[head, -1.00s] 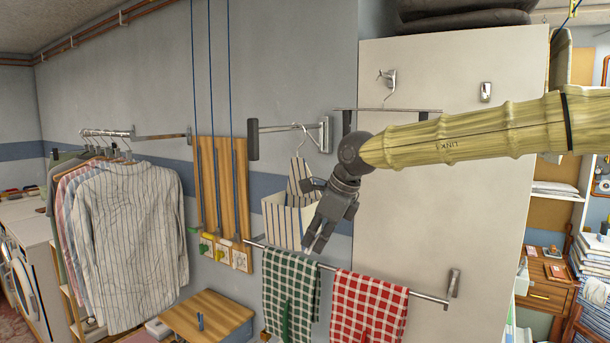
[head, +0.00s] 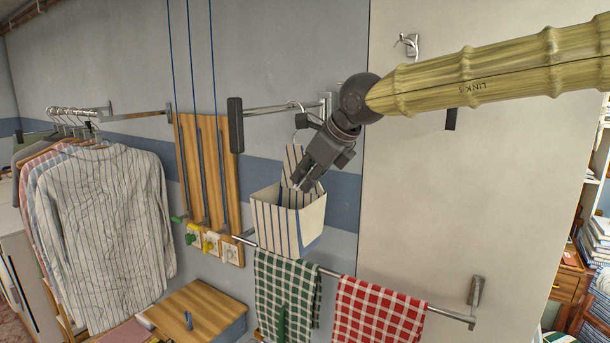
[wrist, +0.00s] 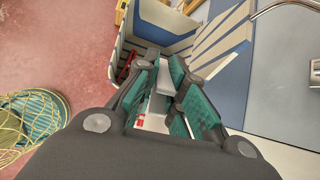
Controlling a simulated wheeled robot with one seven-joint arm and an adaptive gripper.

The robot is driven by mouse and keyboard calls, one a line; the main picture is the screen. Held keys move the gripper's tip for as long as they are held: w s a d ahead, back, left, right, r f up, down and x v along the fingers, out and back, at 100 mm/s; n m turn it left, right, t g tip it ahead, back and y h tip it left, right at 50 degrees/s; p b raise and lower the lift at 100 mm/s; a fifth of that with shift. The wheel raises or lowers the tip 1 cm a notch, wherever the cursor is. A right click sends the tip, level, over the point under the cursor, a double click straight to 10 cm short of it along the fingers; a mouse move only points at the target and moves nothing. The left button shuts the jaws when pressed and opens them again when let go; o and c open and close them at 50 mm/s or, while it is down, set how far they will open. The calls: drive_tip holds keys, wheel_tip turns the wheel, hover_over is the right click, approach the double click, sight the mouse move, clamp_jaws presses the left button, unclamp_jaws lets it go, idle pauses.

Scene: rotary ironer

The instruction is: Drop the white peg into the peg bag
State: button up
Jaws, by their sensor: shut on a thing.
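The peg bag (head: 287,230), cream with dark blue stripes, hangs open on a hanger on the wall. Its opening and striped back panel also show at the top of the wrist view (wrist: 219,45). My gripper (head: 303,187) points down at the bag's mouth, with its fingertips over or just inside the opening; the exact depth is unclear. In the wrist view, my gripper (wrist: 162,68) is shut on the white peg (wrist: 155,106), partly hidden between the teal-padded fingers. The peg is hidden in the head view.
A rail below the bag holds a green checked towel (head: 287,290) and a red checked towel (head: 378,318). Striped shirts (head: 100,220) hang at left. A wooden lid (head: 205,310) with a blue peg on it is below. A metal bracket (head: 265,107) projects above the bag.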

drive_tip(key=shift+s+a+r, duration=0.15)
drive_tip(key=shift+s+r, duration=0.15)
drive_tip(key=shift+s, duration=0.25)
drive_tip(key=shift+s+a+r, duration=0.15)
drive_tip(key=shift+s+r, duration=0.1)
drive_tip(key=shift+s, duration=0.3)
drive_tip(key=w, duration=0.2)
drive_tip(key=w+f+p, duration=0.1)
drive_tip(key=shift+a+f, duration=0.1)
drive_tip(key=shift+a, duration=0.25)
drive_tip(key=w+a, duration=0.1)
drive_tip(key=w+a+f+p, duration=0.1)
drive_tip(key=w+a, duration=0.1)
drive_tip(key=shift+f, duration=0.25)
drive_tip(key=shift+a, duration=0.1)
drive_tip(key=o, duration=0.8)
drive_tip(key=shift+c, duration=0.2)
